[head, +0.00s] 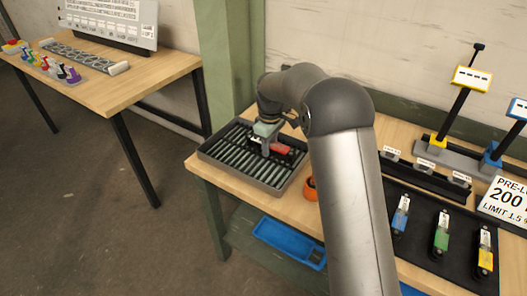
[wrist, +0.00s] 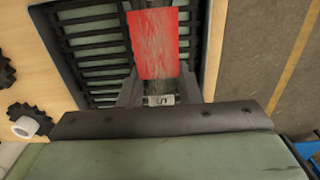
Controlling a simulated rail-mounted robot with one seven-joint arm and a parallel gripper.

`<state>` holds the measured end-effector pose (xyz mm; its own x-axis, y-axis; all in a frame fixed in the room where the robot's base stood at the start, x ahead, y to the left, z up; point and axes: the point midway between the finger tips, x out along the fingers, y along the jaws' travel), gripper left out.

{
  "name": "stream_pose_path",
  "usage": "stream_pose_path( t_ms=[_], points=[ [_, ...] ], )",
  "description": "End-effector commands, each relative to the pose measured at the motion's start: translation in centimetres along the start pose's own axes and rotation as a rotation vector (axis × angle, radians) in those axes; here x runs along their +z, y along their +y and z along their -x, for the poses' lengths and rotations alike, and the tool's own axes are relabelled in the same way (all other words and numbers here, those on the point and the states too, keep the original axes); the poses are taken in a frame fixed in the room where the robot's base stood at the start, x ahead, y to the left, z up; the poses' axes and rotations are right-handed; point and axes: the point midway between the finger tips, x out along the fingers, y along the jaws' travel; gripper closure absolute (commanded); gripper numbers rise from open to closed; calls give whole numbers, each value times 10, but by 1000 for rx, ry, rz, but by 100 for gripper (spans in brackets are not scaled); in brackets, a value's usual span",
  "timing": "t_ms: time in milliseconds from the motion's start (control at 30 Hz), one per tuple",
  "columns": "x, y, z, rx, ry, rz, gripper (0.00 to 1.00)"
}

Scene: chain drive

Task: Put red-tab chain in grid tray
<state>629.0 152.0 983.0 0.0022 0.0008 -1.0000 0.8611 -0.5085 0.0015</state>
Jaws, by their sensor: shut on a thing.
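The grid tray (head: 266,189) is a dark tray with slats across it, at the left end of the right-hand table in the head view. It also shows in the wrist view (wrist: 75,42). My gripper (head: 268,150) is over the tray and shut on the red-tab chain, whose red tab (head: 283,149) shows at its right. In the wrist view the red tab (wrist: 152,45) stands out beyond my gripper (wrist: 160,88), over the slats. Most of the chain is hidden by the tab and the jaws. I cannot tell whether it touches the slats.
An orange round thing (head: 311,189) sits right of the tray, partly behind my arm. A black mat (head: 415,240) holds blue-, green- and yellow-tab chains. Stands (head: 465,95) and a sign (head: 507,198) are at the right. A blue bin (head: 285,242) is below the table.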

Motion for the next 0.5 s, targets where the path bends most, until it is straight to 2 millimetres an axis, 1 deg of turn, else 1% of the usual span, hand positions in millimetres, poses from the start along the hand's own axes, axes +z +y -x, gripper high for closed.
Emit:
stream_pose_path(
  t_ms=[33,100,200,500],
  points=[
    [-6,4,-9,-3,-3,1,100],
    [-14,10,-21,-3,-2,0,100],
    [-23,17,-36,-3,-2,-1,100],
    [-35,26,-54,-1,-1,0,100]
  ],
)
